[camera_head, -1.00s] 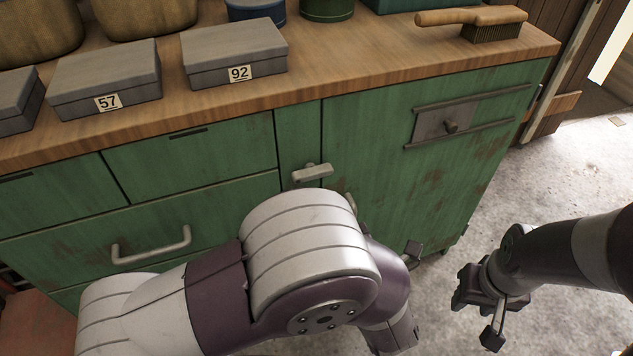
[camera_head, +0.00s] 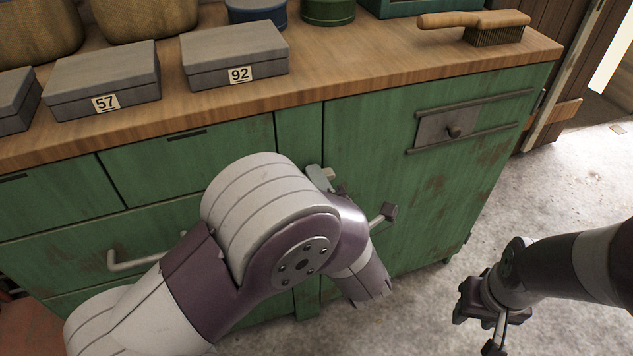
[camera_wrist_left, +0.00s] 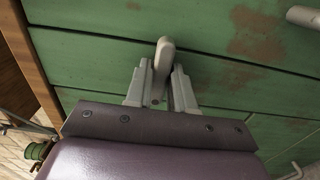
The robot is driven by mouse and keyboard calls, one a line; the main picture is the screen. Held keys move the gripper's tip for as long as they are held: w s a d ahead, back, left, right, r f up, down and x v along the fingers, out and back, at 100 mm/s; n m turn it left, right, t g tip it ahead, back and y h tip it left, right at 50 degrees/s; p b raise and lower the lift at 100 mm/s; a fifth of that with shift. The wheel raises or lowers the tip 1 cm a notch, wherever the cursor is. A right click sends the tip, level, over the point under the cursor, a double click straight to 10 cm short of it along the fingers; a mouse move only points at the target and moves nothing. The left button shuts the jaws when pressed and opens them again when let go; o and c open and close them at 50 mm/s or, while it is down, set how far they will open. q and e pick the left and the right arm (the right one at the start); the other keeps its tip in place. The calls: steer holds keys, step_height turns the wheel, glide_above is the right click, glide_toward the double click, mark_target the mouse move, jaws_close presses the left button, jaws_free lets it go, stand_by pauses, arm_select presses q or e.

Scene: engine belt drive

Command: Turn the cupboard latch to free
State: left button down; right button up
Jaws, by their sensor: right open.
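The cupboard latch (camera_head: 320,178) is a pale grey bar on the narrow green post left of the cupboard door. My left arm hides much of it in the head view, and my left gripper is mostly hidden behind that arm. In the left wrist view the latch (camera_wrist_left: 163,58) stands between the fingertips of my left gripper (camera_wrist_left: 162,82), one finger on each side. The fingers look apart, with a narrow gap; contact is hard to tell. My right gripper (camera_head: 484,318) is open and empty, over the floor at the lower right.
The green cupboard door (camera_head: 400,200) carries a grey sliding plate with a knob (camera_head: 452,131). A drawer handle (camera_head: 145,258) sits behind my left arm. Grey boxes (camera_head: 235,58) and a brush (camera_head: 490,28) stand on the wooden worktop (camera_head: 390,75). The floor at right is clear.

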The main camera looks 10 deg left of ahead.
arm_select(q)
steer(key=shift+m+p, duration=7.95)
steer(key=shift+m, duration=1.05)
steer(key=c, duration=1.1)
jaws_free()
steer(key=shift+o, duration=0.2)
